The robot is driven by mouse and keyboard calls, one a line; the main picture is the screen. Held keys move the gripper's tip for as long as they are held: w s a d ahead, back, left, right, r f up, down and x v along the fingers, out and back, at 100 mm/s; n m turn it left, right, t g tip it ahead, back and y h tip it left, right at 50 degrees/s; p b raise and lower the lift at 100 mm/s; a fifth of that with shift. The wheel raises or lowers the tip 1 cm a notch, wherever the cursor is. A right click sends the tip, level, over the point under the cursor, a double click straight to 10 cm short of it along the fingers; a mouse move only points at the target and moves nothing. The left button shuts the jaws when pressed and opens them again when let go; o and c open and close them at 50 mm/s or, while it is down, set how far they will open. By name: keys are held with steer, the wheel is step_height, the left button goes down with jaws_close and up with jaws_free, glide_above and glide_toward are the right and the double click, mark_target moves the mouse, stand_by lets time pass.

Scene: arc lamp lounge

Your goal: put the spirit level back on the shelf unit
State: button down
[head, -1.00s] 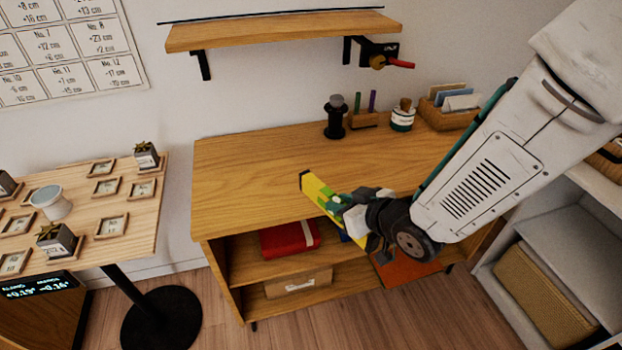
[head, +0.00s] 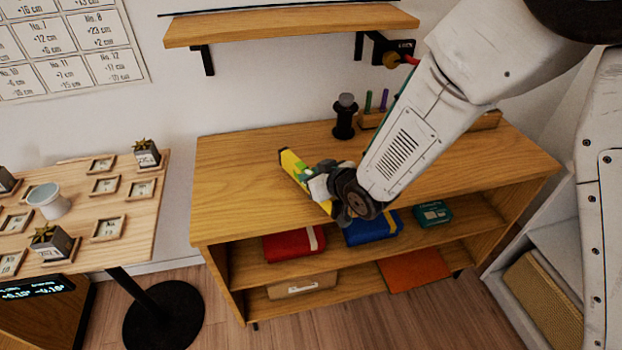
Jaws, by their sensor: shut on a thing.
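The yellow spirit level (head: 290,164) is in my gripper (head: 318,188), which is shut on it. The level is tilted in the picture, its far end up and to the left. It shows in front of the wooden top of the shelf unit (head: 235,180). I cannot tell whether it touches the top. Below the top, the unit has open shelves with a red book-like item (head: 290,243), a blue one (head: 370,228) and a teal box (head: 432,214).
A black cylindrical holder (head: 345,118) and a pen block (head: 372,119) stand at the back of the top. A wall shelf (head: 290,27) hangs above. A round-based table (head: 130,235) with small frames and pots stands at left. The top's left part is clear.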

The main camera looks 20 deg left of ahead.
step_height(320, 180, down, 2)
steer(key=shift+w+d, duration=0.1)
steer(key=c, duration=1.2)
jaws_free()
steer(key=shift+f, duration=0.1)
steer(key=shift+o, duration=0.2)
steer(key=shift+r, duration=0.2)
steer(key=v, duration=1.2)
steer(key=shift+d+f, duration=0.1)
